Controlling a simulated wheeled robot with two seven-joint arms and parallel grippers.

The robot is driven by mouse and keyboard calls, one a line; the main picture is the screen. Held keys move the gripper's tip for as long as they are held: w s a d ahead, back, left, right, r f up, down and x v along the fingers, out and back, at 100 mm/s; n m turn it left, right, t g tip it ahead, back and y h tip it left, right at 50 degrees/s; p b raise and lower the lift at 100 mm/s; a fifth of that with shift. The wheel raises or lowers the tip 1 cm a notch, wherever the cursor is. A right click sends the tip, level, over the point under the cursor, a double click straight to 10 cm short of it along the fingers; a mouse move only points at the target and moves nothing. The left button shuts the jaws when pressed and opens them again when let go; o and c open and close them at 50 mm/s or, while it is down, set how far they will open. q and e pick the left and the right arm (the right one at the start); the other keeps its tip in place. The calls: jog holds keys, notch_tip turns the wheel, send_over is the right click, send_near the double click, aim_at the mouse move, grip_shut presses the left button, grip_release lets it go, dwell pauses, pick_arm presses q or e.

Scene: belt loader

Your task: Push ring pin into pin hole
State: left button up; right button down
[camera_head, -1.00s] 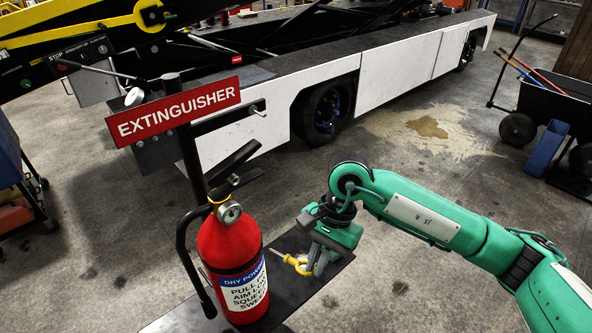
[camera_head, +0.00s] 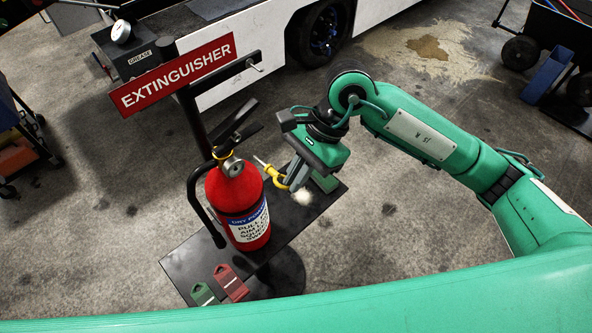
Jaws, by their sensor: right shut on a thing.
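The red fire extinguisher (camera_head: 238,208) stands upright on a dark stand plate (camera_head: 190,262). Its black handle (camera_head: 236,125) and round gauge (camera_head: 232,166) are at the top, with a yellow band around the neck. The pin hole is too small to make out. My right gripper (camera_head: 292,180) is shut on the yellow ring pin (camera_head: 272,173), just right of the extinguisher's head. The pin's thin shaft points up and left toward the head, with a visible gap between them. My left gripper is out of view.
A red EXTINGUISHER sign (camera_head: 178,76) stands on a black post behind the extinguisher. A red tag (camera_head: 230,283) and a green tag (camera_head: 203,294) lie at the plate's front. A white vehicle (camera_head: 265,60) is behind. A green arm link of mine crosses the bottom.

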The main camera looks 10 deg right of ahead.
aim_at(271, 166)
jog(key=w+a+b, duration=0.1)
jog(key=b, duration=0.1)
jog(key=w+a+b, duration=0.1)
jog(key=b, duration=0.1)
jog(key=shift+w+f, duration=0.15)
jog(key=shift+w, duration=0.25)
jog(key=shift+w+a+b, duration=0.75)
jog(key=shift+w+b, duration=0.05)
jog(key=shift+w, duration=0.2)
jog(key=shift+r, duration=0.2)
jog(key=shift+b, duration=0.65)
jog(key=shift+t, duration=0.3)
jog(key=shift+b, duration=0.65)
